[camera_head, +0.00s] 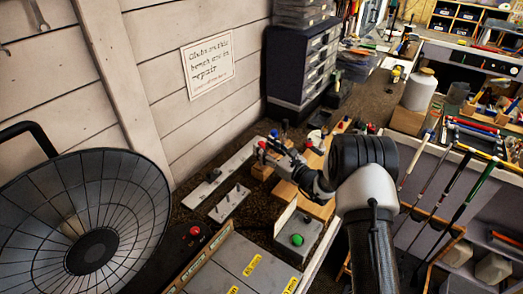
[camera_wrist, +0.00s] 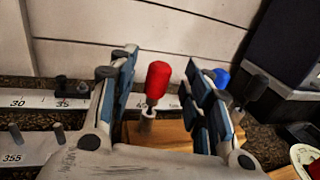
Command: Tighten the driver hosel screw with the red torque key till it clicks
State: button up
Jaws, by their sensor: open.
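The red torque key (camera_wrist: 157,80) stands upright in the wrist view, its red handle above a metal shank, over a wooden block (camera_wrist: 165,137). My gripper (camera_wrist: 160,85) is open, with one finger on each side of the key; gaps show between the fingers and the handle. In the head view my gripper (camera_head: 276,153) is small and reaches left over the bench, beside a red handle (camera_head: 262,145). A blue-handled tool (camera_wrist: 221,77) stands just beyond the right finger. I cannot make out the driver head or its hosel screw.
A pale ruled strip (camera_head: 219,175) and a shorter plate (camera_head: 229,203) lie on the bench to the left. A grey box with a green button (camera_head: 297,240) sits in front. A dark drawer cabinet (camera_head: 303,65) stands by the wall. Club shafts (camera_head: 447,190) lean at right.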

jog(key=shift+x, duration=1.45)
jog(key=shift+c, duration=0.4)
grip_shut()
